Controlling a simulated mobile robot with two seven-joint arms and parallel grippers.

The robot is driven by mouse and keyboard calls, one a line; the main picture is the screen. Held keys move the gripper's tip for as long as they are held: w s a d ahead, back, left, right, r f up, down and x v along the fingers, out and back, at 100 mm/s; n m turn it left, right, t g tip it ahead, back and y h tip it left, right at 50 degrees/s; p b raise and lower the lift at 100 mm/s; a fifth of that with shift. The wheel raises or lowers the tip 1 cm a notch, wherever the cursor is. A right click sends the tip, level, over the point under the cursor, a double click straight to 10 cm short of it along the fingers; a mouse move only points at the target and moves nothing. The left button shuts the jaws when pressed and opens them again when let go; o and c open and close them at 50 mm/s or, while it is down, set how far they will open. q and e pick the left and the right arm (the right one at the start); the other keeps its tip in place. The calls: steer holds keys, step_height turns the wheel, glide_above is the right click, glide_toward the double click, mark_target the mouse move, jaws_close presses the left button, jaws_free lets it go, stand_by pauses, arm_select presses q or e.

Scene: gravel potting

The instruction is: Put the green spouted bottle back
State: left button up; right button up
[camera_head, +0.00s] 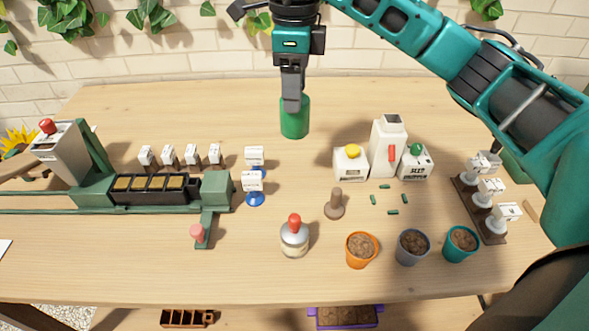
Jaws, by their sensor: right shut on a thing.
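The green spouted bottle (296,124) is a plain green cylinder upright at the back middle of the wooden table (190,105). My right gripper (291,103) reaches down from above and is shut on it, covering part of its top. The spout is not visible behind the gripper. I cannot tell whether the bottle's base touches the table or hangs just above it. My left gripper is not in view.
Right of the bottle stand a white dispenser (389,140) and two white boxes. In front are a red-topped bottle (294,240), a brown tamper (335,205) and orange, grey and teal pots. A conveyor (80,210) fills the left. The table around the bottle is clear.

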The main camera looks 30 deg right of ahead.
steer(key=shift+f+b, duration=0.55)
steer(key=shift+f, duration=7.6)
steer(key=shift+f, duration=0.1)
steer(key=o, duration=1)
steer(key=shift+c, duration=0.2)
